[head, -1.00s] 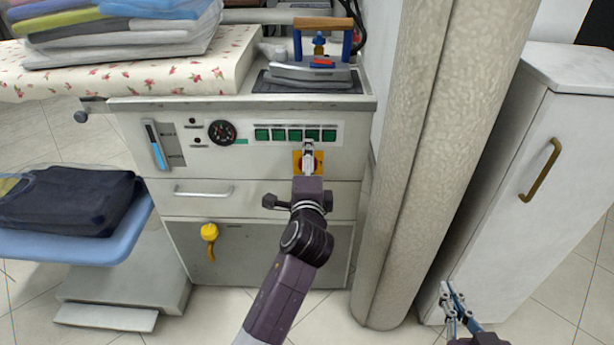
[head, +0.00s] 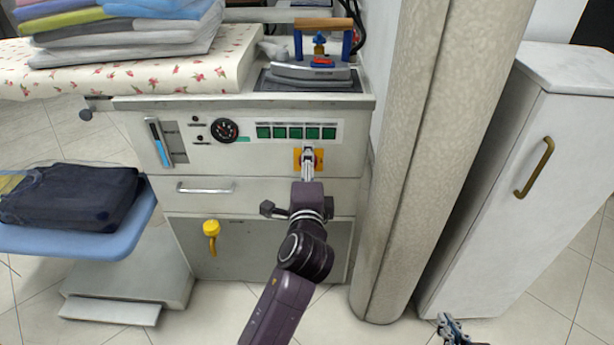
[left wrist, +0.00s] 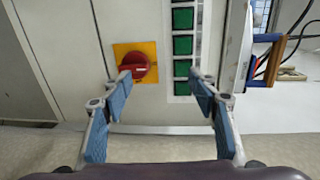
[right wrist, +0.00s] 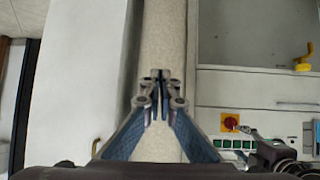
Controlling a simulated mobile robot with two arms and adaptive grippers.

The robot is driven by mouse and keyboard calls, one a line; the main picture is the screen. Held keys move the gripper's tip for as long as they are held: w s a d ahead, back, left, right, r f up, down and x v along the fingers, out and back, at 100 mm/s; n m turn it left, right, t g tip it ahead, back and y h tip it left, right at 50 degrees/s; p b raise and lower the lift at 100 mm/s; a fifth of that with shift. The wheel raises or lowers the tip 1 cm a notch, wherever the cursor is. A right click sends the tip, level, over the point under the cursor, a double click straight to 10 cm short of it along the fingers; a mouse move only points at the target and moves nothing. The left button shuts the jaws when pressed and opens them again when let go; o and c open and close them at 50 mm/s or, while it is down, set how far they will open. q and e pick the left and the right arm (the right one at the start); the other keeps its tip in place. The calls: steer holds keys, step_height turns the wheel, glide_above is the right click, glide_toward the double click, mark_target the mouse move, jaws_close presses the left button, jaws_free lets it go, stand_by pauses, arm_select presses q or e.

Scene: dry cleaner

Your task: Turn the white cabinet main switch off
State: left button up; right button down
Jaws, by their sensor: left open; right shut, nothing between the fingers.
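The main switch is a red rotary knob (left wrist: 135,66) on a square yellow plate (left wrist: 121,49), on the front of the white cabinet (head: 245,165). In the head view my left gripper (head: 308,153) is in front of the yellow plate (head: 319,158) and mostly hides the knob. In the left wrist view that gripper (left wrist: 162,82) is open, with one fingertip overlapping the knob's edge; contact cannot be told. The knob also shows in the right wrist view (right wrist: 230,122). My right gripper (head: 449,326) is shut and empty, low at the bottom right; it also shows in the right wrist view (right wrist: 160,78).
An iron (head: 312,72) stands on top of the cabinet. A thick column (head: 405,160) and a white locker (head: 500,190) stand to the right. Folded jeans (head: 70,197) lie at left.

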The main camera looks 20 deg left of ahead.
arm_select(q)
steer(key=v, duration=0.4)
steer(key=shift+a+f+p, duration=0.1)
steer(key=shift+f+p, duration=0.1)
steer(key=shift+p, duration=0.15)
arm_select(e)
steer(key=s+f+g, duration=0.1)
steer(key=s, duration=0.1)
steer(key=s+d+f+g, duration=0.1)
steer(key=s+f, duration=0.1)
steer(key=shift+d+f+h, duration=0.1)
steer(key=shift+f+h, duration=0.1)
steer(key=shift+h, duration=0.1)
steer(key=shift+g, duration=0.3)
arm_select(q)
steer(key=shift+p, duration=0.3)
arm_select(e)
steer(key=shift+s+d+f+g, duration=0.25)
steer(key=shift+s+f, duration=0.15)
steer(key=shift+s, duration=0.2)
steer(key=shift+s+d+f+g, duration=0.25)
steer(key=shift+s+f, duration=0.15)
steer(key=shift+s, duration=0.2)
